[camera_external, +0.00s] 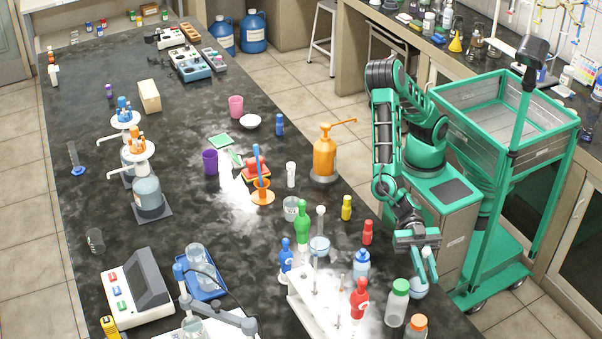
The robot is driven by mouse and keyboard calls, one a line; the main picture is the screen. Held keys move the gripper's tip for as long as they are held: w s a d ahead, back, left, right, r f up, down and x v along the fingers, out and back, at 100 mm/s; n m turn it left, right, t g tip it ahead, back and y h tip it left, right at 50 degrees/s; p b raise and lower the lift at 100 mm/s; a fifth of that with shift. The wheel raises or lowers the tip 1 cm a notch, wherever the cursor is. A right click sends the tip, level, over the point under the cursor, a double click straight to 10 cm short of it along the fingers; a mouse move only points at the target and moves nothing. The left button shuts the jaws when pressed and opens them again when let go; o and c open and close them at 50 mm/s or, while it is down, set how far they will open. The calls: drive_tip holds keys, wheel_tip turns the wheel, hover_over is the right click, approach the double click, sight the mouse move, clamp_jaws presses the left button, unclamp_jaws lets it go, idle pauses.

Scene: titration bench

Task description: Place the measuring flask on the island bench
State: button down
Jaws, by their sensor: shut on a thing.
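My gripper (424,246) is at the right edge of the island bench (180,285), low beside the front bottles. It is shut on the measuring flask (418,288), a clear glass flask with a round, pale blue lower part and a narrow neck that leans a little. The fingers are around the neck, and the round body hangs below. I cannot tell whether its base touches the bench.
Close to the held flask stand a green-capped bottle (397,304), an orange-capped bottle (416,328), a red bottle (359,299) and a blue-capped bottle (361,266). A white rack (318,305) is left of them. An orange pump bottle (324,158) stands further back. Clear bench lies at left centre.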

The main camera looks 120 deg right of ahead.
drive_tip(key=shift+f, duration=0.1)
drive_tip(key=c, duration=1.7)
unclamp_jaws()
drive_tip(key=v, duration=1.2)
